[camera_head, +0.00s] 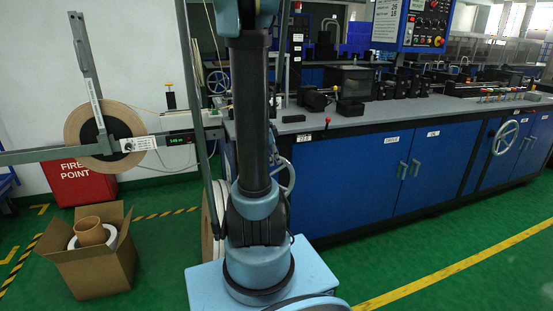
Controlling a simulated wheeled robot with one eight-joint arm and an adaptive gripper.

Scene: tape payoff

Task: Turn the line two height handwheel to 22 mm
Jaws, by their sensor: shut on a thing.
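No label naming line two can be read at any handwheel. One spoked handwheel (286,175) is on the near left end of the blue machine, partly hidden behind my arm. Another handwheel (218,82) stands further back, just left of my arm. A larger handwheel (505,137) is on the blue front at the right. A small dark display with green digits (180,139) sits on the grey rail at the left; I cannot read its value surely. My arm rises through the middle and leaves the top of the picture. My gripper is not in view.
A large tape reel (75,124) hangs on a grey post at the left. Below it are a red fire point box (78,182) and an open cardboard box (100,268) holding rolls. The blue machine (345,193) fills the right. Green floor (445,250) in front is clear.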

